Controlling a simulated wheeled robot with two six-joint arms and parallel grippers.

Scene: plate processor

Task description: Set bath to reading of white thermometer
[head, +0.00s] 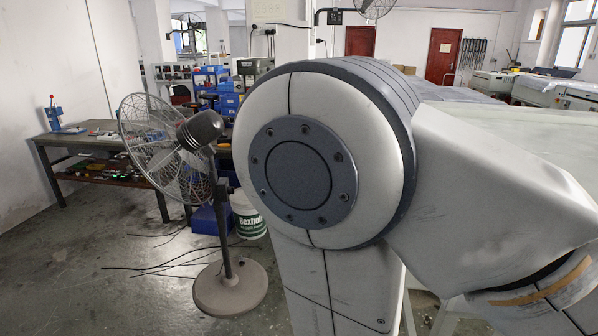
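No thermometer and no bath can be made out in the head view. Neither of my grippers is in view. A white and grey arm link and joint of mine stand very close to the camera and hide the middle and much of the right side. Anything behind them cannot be seen.
A pedestal fan (228,285) stands on the floor at left centre, near a white bucket (248,215). A workbench (95,143) stands along the left wall. Cables lie on the floor. Red doors (443,55) are at the back. Open floor lies at lower left.

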